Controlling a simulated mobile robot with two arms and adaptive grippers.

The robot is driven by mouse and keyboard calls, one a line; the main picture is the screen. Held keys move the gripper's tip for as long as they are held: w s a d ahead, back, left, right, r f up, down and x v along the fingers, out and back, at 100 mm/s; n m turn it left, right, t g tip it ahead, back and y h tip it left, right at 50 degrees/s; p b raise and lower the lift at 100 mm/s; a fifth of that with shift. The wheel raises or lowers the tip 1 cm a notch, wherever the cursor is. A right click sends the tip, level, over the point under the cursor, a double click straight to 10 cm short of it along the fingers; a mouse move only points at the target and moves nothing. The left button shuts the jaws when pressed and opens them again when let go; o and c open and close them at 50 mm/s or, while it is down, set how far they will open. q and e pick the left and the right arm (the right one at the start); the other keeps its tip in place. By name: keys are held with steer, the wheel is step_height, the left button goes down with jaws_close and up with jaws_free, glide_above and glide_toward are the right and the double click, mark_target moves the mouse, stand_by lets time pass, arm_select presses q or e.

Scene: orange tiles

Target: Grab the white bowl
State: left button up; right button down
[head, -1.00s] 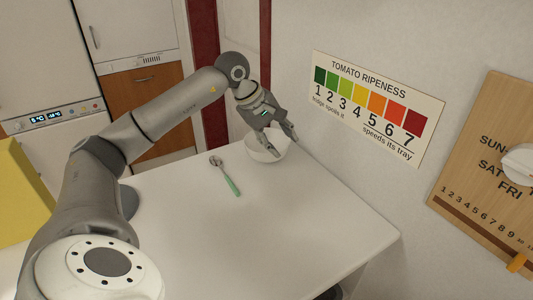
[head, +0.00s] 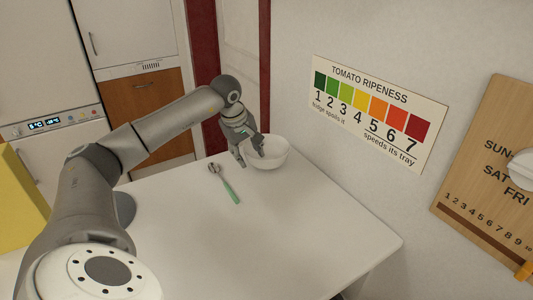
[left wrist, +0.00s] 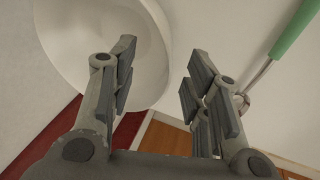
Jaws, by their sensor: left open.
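The white bowl (head: 272,153) stands upright on the far end of the white table (head: 270,240), close to the wall. My left gripper (head: 250,160) is open at the bowl's left side, with one finger over or inside the rim and the other outside it, as far as the head view shows. In the left wrist view the bowl (left wrist: 95,35) fills the upper left, and the open fingers of my left gripper (left wrist: 155,75) show with nothing gripped between them. I cannot tell whether a finger touches the bowl. My right gripper is not in view.
A spoon with a green handle (head: 230,190) lies on the table left of the bowl; it also shows in the left wrist view (left wrist: 295,30). A ripeness chart (head: 375,110) hangs on the wall. A yellow object (head: 18,200) is at the left. The table's front is clear.

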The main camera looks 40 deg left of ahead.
arm_select(q)
steer(key=shift+x, duration=0.95)
steer(key=shift+c, duration=0.4)
jaws_close()
steer(key=shift+r, duration=0.1)
steer(key=shift+r, duration=0.1)
